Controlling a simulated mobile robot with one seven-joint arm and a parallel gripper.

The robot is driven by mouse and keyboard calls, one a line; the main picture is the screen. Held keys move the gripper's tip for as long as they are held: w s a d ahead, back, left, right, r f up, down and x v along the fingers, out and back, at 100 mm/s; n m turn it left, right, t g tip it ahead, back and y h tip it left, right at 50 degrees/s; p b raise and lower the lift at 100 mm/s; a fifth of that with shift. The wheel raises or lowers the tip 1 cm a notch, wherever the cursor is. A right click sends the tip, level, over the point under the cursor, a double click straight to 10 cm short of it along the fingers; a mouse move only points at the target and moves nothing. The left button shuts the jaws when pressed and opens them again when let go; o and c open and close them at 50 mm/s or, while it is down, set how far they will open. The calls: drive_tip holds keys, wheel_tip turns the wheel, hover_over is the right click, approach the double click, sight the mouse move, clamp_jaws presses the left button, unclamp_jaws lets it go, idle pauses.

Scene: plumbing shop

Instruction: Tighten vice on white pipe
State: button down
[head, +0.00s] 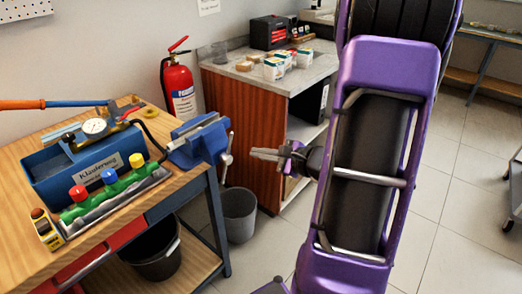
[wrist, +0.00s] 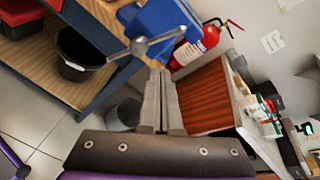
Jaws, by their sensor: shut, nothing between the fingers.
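The blue vice (head: 198,140) is mounted at the right corner of the wooden workbench. Its metal handle (head: 226,155) is on its right side, facing my gripper. My gripper (head: 254,154) is shut and empty, pointing left at the handle with a gap between them. In the wrist view the vice (wrist: 165,22) is at the top, and its handle, a hub (wrist: 140,46) with bars, is just beyond and left of my closed fingertips (wrist: 160,72). I cannot make out a white pipe in the vice in either view.
A grey bin (head: 239,213) stands below the gripper's side. A red fire extinguisher (head: 179,85) and a wood-fronted counter (head: 243,130) stand behind.

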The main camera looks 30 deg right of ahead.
sight(230, 143)
drive_tip(key=w+a, duration=0.2)
drive_tip(key=w, duration=0.4)
drive_tip(key=shift+w+a+p, duration=0.2)
drive_tip(key=shift+p, duration=0.25)
idle(1.9)
drive_tip(key=shift+s+a+r, duration=0.2)
drive_tip(key=shift+a+r, duration=0.25)
drive_tip(key=shift+a, duration=0.15)
drive_tip(key=shift+s+a+r+b, duration=0.2)
drive_tip(key=shift+a+r+b, duration=0.1)
drive_tip(key=shift+a, duration=0.2)
